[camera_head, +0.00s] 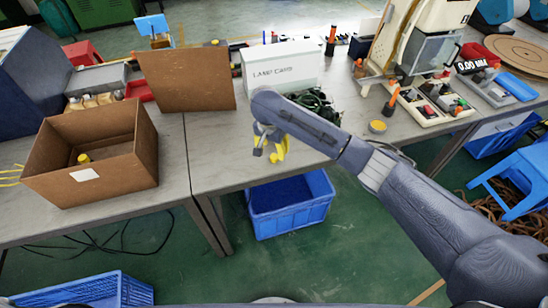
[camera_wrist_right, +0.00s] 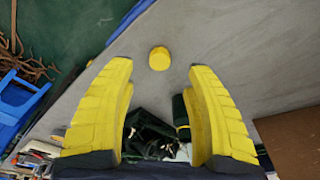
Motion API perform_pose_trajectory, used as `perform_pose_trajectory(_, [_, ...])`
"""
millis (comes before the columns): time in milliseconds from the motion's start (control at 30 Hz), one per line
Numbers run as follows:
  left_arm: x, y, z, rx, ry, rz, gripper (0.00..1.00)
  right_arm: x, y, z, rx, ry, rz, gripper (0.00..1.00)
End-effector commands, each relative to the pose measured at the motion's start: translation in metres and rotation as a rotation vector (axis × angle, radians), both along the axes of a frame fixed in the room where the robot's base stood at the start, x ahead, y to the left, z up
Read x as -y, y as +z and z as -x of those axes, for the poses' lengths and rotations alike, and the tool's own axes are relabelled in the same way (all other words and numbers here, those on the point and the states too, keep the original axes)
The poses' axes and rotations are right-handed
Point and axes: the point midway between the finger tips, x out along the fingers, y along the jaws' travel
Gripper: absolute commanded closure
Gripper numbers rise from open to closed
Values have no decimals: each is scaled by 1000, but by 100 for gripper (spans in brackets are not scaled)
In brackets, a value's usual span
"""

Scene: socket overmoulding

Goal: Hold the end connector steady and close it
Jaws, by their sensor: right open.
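A small yellow round part (camera_head: 377,126) lies on the bench near its front edge. A yellow round cap (camera_wrist_right: 159,58) on the grey surface shows in the right wrist view, ahead of the fingertips and apart from them; it looks like the same part. My right gripper (camera_head: 281,149) hangs over the bench's front edge, and in the wrist view its yellow fingers (camera_wrist_right: 163,68) are spread with nothing gripped. A dark green cable bundle (camera_head: 316,104) lies behind the gripper and shows between the fingers (camera_wrist_right: 150,132). I cannot tell which part is the end connector.
An open cardboard box (camera_head: 50,177) with a yellow part (camera_head: 84,158) inside stands at left. A brown board (camera_head: 187,80) and a white carton (camera_head: 281,68) stand at the back. A parts tray (camera_head: 432,107) is at right. A blue crate (camera_head: 290,204) sits below the bench.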

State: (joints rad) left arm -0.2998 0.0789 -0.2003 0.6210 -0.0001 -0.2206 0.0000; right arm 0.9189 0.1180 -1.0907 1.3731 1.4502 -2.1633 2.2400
Motion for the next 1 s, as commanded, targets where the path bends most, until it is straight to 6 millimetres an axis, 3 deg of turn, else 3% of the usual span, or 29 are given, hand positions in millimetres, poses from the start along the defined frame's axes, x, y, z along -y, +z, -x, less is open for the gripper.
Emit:
perform_pose_trajectory(333, [0, 0, 0, 0, 0, 0, 51, 0, -3, 0, -1, -1, 0, 47])
perform_pose_trajectory(700, [-1, 0, 0, 0, 1, 0, 51, 4, -44, -6, -2, -1, 0, 47])
perform_pose_trajectory(1000, [-1, 0, 0, -1, 0, -1, 51, 4, -52, -8, -1, 0, 0, 47])
